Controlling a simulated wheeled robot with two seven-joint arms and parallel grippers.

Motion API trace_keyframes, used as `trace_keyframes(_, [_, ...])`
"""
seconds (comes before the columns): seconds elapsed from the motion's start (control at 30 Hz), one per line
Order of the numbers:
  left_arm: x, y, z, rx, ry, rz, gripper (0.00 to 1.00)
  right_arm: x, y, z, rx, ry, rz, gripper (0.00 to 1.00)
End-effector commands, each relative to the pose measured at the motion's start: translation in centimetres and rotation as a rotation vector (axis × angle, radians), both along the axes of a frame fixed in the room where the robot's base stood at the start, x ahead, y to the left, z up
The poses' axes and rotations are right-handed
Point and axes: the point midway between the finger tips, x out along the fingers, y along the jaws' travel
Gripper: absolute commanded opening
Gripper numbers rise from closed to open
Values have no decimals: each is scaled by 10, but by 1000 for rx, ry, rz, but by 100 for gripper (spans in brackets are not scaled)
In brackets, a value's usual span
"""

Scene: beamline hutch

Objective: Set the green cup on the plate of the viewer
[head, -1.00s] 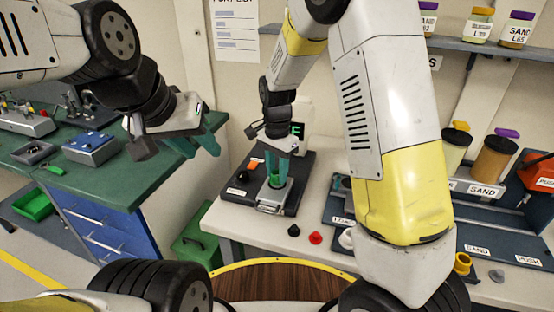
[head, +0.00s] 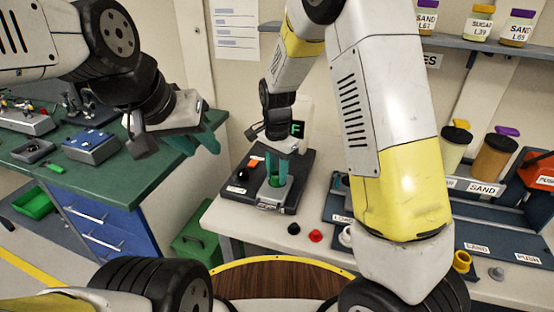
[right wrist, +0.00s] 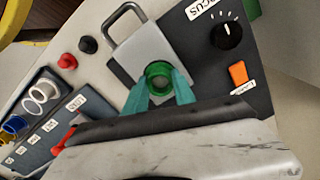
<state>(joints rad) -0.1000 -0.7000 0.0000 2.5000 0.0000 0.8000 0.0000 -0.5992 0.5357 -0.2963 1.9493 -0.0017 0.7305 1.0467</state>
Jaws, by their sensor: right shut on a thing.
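The viewer (head: 240,186) is a dark box on the light bench, with a bare metal plate (right wrist: 142,50) at its front. The green cup (right wrist: 158,80) is over the plate, between the teal fingers of my right gripper (right wrist: 161,95). The cup also shows in the head view (head: 276,182), low between the fingertips. My right gripper (head: 277,170) is shut on it from above. Whether the cup's base touches the plate is hidden. My left gripper (head: 198,143) hangs empty at the left, over the green bench's edge, its fingers apart.
The viewer has a focus knob (right wrist: 229,36), an orange switch (right wrist: 238,73) and a metal handle (right wrist: 123,22). A black knob (head: 293,228) and a red knob (head: 315,235) stand on the bench nearby. A dark rack (head: 495,235) lies right; the green bench (head: 125,165) is left.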

Motion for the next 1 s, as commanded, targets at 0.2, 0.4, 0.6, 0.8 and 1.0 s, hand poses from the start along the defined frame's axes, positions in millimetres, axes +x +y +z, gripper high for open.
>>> trace_keyframes(0.2, [0,0,0,0,0,0,36,0,0,0,0,-1,0,0])
trace_keyframes(0.4, [0,0,0,0,0,0,36,0,0,0,0,-1,0,57])
trace_keyframes(0.6, [0,0,0,0,0,0,36,0,0,0,1,-1,0,57])
trace_keyframes(0.8, [0,0,0,0,0,0,36,1,1,17,3,-5,1,57])
trace_keyframes(1.0, [0,0,0,0,0,0,36,1,0,53,3,-5,0,57])
